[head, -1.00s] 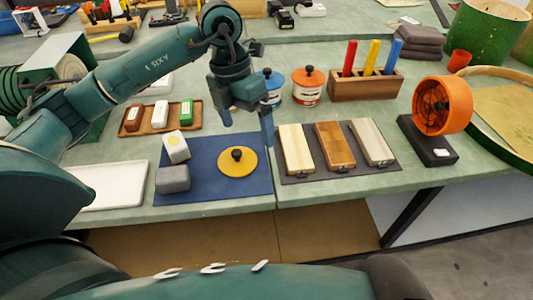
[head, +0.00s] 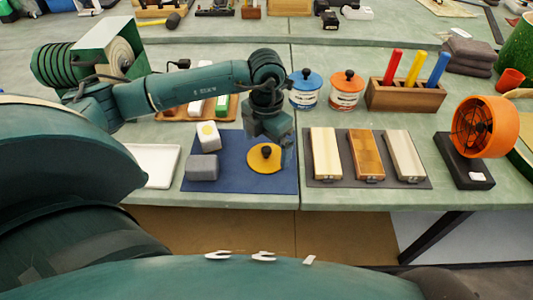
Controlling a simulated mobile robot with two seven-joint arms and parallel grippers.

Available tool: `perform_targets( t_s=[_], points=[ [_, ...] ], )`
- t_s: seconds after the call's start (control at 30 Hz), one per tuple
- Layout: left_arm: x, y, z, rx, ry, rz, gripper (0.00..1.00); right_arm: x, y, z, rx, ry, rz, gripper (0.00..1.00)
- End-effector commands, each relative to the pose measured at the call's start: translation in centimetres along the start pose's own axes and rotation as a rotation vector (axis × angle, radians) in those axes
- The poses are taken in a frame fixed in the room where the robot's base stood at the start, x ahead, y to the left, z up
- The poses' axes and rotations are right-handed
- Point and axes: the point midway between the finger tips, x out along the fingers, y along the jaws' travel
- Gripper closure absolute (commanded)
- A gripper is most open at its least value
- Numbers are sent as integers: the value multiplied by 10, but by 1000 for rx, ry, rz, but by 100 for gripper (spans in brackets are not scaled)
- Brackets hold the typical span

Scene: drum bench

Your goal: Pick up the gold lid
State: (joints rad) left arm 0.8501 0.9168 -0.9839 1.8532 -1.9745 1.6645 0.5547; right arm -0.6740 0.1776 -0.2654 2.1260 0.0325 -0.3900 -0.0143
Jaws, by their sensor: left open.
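The gold lid (head: 262,165) is a flat yellow disc with a black knob (head: 266,152). It lies on the blue mat (head: 235,183) on the bench. My left gripper (head: 270,148) points down over the lid, close to the knob. It is open, with one finger to the right of the knob; the other finger is hard to make out. The gripper hides the lid's upper edge. I cannot tell whether the fingers touch the lid. My right gripper is not in view.
A grey block (head: 202,168) and a white block (head: 209,136) sit left of the lid. A dark board (head: 340,183) with three wooden blocks lies to the right. Blue-lidded (head: 306,88) and orange-lidded (head: 346,90) tins stand behind. A white tray (head: 157,165) is at left.

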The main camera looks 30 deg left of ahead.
Motion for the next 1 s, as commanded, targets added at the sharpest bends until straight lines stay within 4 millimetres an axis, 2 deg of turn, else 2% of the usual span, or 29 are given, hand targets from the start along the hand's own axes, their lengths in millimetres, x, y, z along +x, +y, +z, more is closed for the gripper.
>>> perform_targets(
  t_s=[0.17,0.4,0.87,1.0],
  points=[
    [19,0,0,-2,1,0,0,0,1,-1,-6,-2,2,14],
    [21,0,0,-1,-1,0,0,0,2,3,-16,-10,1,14],
    [21,0,0,-1,-1,0,37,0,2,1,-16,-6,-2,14],
    [21,0,0,-1,-1,0,39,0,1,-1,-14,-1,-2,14]
  ],
)
